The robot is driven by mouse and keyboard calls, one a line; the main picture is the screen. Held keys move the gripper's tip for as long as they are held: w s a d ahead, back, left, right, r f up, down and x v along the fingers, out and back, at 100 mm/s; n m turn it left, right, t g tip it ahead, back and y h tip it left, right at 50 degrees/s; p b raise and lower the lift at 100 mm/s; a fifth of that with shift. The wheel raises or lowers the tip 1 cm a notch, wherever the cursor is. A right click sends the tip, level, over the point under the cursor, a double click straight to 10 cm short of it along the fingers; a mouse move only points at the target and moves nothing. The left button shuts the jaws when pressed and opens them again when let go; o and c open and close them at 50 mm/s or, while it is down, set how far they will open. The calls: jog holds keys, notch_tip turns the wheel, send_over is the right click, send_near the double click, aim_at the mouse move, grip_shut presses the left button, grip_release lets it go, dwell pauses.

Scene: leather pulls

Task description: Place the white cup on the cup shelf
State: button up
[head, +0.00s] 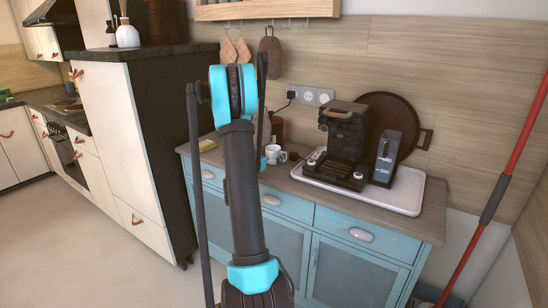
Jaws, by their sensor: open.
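A white cup (273,152) stands on the blue cabinet's countertop, left of the coffee machine. My arm partly crosses the view just left of it. A pale wooden shelf (268,10) with hooks on its underside hangs on the wall at the top edge; it may be the cup shelf. Only its lower part shows, and what stands on it is out of view. My gripper's fingers do not show; they seem hidden behind my raised arm, whose teal joint appears close to the cup.
A dark coffee machine (343,140) and a grey box-like appliance (387,158) stand on a white tray (407,198). A round dark pan (392,122) leans behind them. A tall cabinet (125,140) rises at left. A red pole (508,165) slants at right.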

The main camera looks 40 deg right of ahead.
jog(key=shift+c, duration=0.6)
jog(key=c, duration=1.8)
jog(key=shift+o, duration=0.2)
jog(key=shift+r, duration=0.15)
